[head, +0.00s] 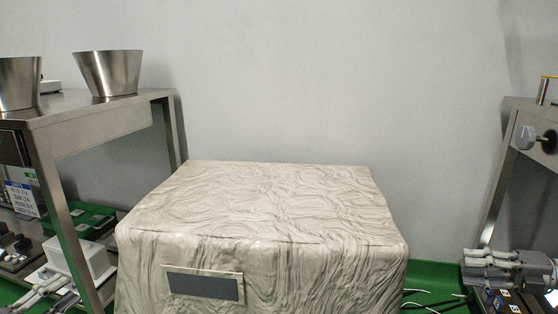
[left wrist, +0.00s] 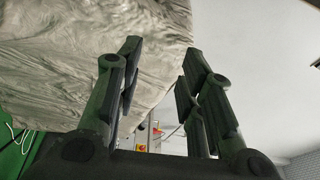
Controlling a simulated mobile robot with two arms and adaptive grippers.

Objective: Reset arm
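My left gripper (left wrist: 162,55) shows in the left wrist view as two dark fingers standing apart. It is open and nothing is between the fingers. Behind it is a large block with a beige, wavy-patterned cover (left wrist: 60,60), which fills the upper left of that view. The same covered block (head: 270,205) stands in the middle of the head view, with a dark grey label plate (head: 203,286) on its front.
A steel table (head: 85,108) at the left carries metal funnels (head: 109,73). Below it are a white box (head: 82,258) and green equipment. Green floor (head: 435,290) shows right of the block. The block's top is bare.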

